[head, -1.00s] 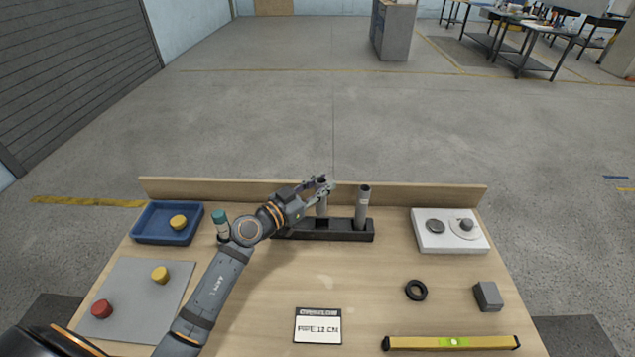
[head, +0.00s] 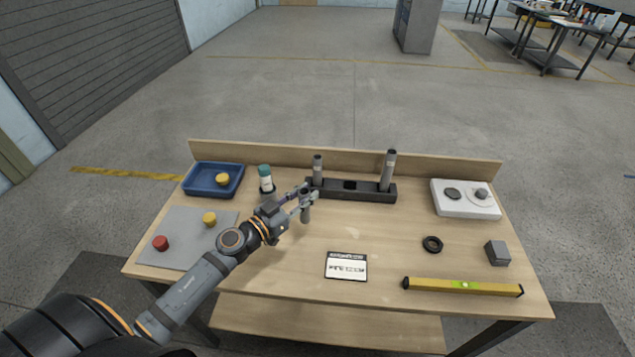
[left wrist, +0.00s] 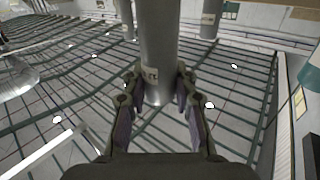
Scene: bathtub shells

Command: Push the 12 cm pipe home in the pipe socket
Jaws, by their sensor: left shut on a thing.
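My left gripper (head: 305,197) is shut on a grey pipe (head: 306,213), held upright in front of the left end of the dark socket block (head: 342,189). In the left wrist view the held pipe (left wrist: 158,45) stands between the fingers (left wrist: 155,92) and bears a small label. Two other grey pipes stand in the block, a shorter left pipe (head: 317,170) and a taller right pipe (head: 389,168), which leans slightly. A dark square opening in the block between them looks empty. I cannot tell the pipe lengths. My right gripper is not in view.
A card (head: 346,267) lies in front. A teal-capped bottle (head: 265,178) and a blue tray (head: 197,187) stand left. A white device (head: 447,208), black ring (head: 432,244), grey block (head: 497,253) and yellow level (head: 425,284) are right.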

